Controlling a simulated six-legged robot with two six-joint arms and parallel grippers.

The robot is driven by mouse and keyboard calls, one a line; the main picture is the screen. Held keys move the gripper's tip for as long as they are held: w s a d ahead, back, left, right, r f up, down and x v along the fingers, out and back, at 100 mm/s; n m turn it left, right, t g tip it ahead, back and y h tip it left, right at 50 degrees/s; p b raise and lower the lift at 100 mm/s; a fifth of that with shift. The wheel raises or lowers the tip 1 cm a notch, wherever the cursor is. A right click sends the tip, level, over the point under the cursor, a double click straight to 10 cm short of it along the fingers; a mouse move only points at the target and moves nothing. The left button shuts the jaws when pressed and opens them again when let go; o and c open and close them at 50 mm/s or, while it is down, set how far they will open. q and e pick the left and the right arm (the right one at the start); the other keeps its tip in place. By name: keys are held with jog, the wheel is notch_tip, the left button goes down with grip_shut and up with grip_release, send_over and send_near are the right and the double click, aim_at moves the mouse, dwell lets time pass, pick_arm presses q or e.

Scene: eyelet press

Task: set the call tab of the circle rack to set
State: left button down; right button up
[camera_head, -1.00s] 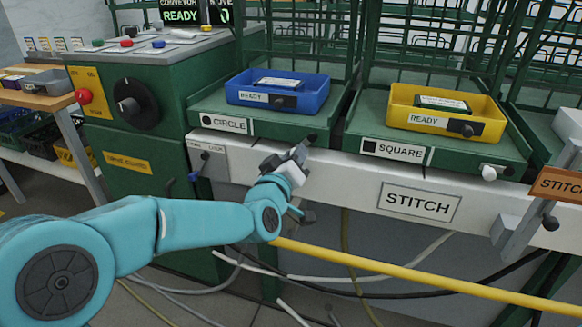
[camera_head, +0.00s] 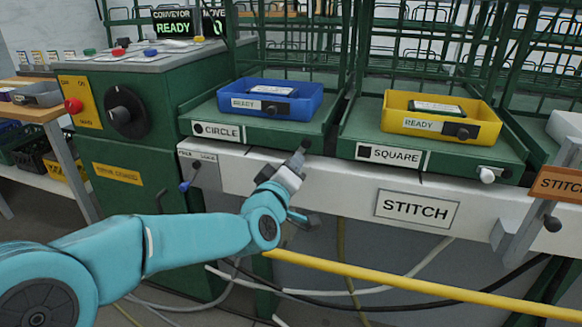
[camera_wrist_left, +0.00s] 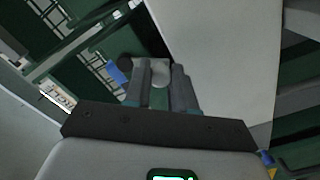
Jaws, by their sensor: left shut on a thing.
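The circle rack (camera_head: 255,134) is a green shelf with a CIRCLE label (camera_head: 216,131) and a blue bin (camera_head: 305,101) on it. My left gripper (camera_head: 302,150) is at the right end of its front edge. In the left wrist view, my left gripper's fingers (camera_wrist_left: 158,88) are shut on a small pale piece (camera_wrist_left: 157,73), which looks like the circle rack's call tab. The fingers hide most of it, so its set position cannot be read. My right gripper is not in view.
The square rack (camera_head: 450,158) with a yellow bin (camera_head: 398,111) and its own white tab (camera_head: 487,174) stands to the right. A white beam with a STITCH plate (camera_head: 416,208) runs below. A yellow bar (camera_head: 400,285) crosses lower down. A green control cabinet (camera_head: 130,185) stands left.

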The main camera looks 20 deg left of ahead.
pick_arm(q)
jog(key=c, duration=0.9)
grip_release()
jog(key=shift+c, duration=0.2)
jog(key=s+p, duration=0.2)
jog(key=s, duration=1.4)
jog(key=shift+s+a+p, duration=0.15)
jog(key=shift+a+p, duration=0.1)
jog(key=shift+p, duration=0.1)
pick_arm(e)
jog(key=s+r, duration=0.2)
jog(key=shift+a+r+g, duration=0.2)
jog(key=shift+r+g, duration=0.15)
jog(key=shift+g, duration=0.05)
